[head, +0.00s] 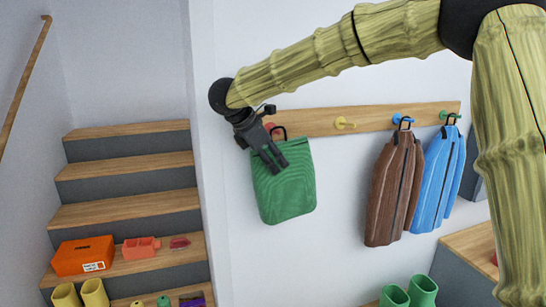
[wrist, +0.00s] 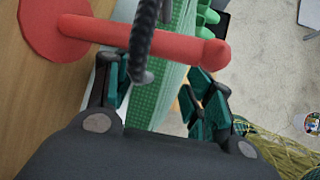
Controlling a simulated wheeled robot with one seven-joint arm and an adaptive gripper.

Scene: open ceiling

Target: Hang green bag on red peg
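The green bag (head: 285,190) hangs flat by the wall below the left end of the wooden rail, with a black loop handle (head: 280,130). The red peg (head: 269,127) is partly hidden by my gripper in the head view. In the wrist view the red peg (wrist: 185,46) sticks out from the rail, and the black loop (wrist: 143,35) crosses over it between base and tip. The bag's green cloth (wrist: 181,50) shows beyond the peg. My gripper (wrist: 162,92) is just in front of the bag's top, its fingers spread on either side of the cloth, with a gap at the right finger.
The wooden rail (head: 370,118) also has a yellow peg (head: 345,123), empty, and pegs with a brown bag (head: 395,188) and a blue bag (head: 438,180). Stairs (head: 125,215) with an orange box (head: 84,256) stand left. Green boots (head: 410,293) are below.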

